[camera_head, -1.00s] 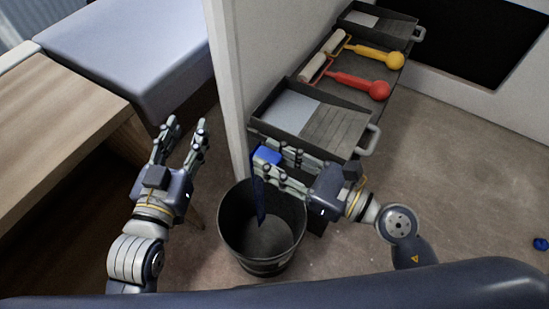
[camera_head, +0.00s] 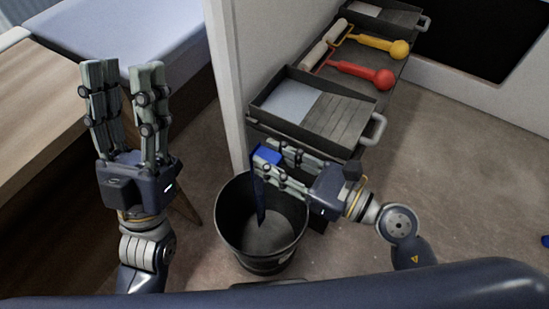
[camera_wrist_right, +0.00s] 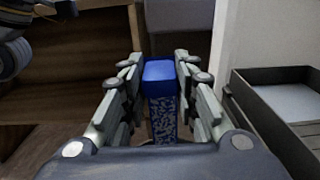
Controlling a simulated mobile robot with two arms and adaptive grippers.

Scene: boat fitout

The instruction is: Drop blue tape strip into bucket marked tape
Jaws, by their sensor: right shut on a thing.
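The blue tape strip (camera_head: 259,195) hangs down from my right gripper (camera_head: 272,165), with its lower part inside the dark bucket (camera_head: 232,240). In the right wrist view the strip (camera_wrist_right: 163,112) sits between the fingers of my right gripper (camera_wrist_right: 160,85), its upper end a plain bright blue and the part below speckled. My right gripper is shut on it above the bucket's far rim. The bucket stands on the floor and looks empty inside; no marking on it is readable. My left gripper (camera_head: 124,85) is open and empty, raised to the left of the bucket.
A white partition edge (camera_head: 228,90) stands just behind the bucket. A dark shelf holds paint trays (camera_head: 318,108) and rollers with red (camera_head: 362,74) and yellow (camera_head: 385,45) handles. A wooden bench (camera_head: 60,90) and cushion (camera_head: 130,35) are at left. Floor at right is mostly clear.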

